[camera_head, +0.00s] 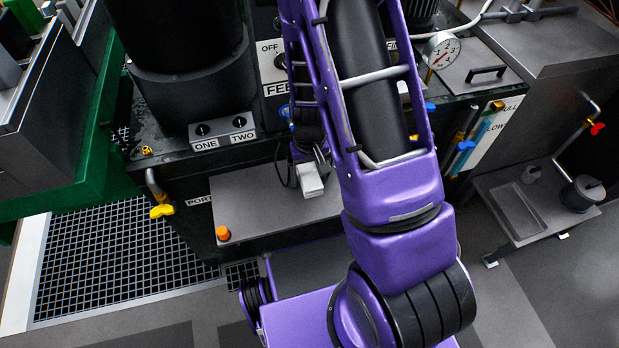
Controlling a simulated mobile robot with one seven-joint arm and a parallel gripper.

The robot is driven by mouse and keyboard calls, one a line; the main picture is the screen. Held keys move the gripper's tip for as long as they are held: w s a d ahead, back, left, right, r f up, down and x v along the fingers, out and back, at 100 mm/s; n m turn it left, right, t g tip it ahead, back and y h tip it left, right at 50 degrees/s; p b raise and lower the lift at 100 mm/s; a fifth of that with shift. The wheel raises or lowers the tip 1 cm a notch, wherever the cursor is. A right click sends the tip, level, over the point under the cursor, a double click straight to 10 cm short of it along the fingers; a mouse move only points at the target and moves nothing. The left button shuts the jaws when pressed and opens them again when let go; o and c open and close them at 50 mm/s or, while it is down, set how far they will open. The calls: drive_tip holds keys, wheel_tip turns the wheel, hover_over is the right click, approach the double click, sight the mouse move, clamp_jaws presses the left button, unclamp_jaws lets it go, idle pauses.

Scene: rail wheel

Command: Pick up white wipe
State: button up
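My purple arm reaches up through the middle of the picture and its wrist bends down behind the forearm. My gripper (308,170) is at the wrist's lower end, over the back right of a flat grey shelf (262,208). A small white block (311,182) shows right at the gripper. I cannot tell if it is the white wipe or part of the gripper, nor if it touches the shelf. The fingers are too small and hidden to read. No other thing is clearly a white wipe.
An orange knob-like piece (222,233) is at the shelf's front left. A black cylinder (190,60) stands behind. A pressure gauge (441,50) is at the upper right. A yellow-handled tap (160,205) juts out left.

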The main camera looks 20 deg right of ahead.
drive_tip(key=c, duration=1.2)
drive_tip(key=shift+r, duration=0.2)
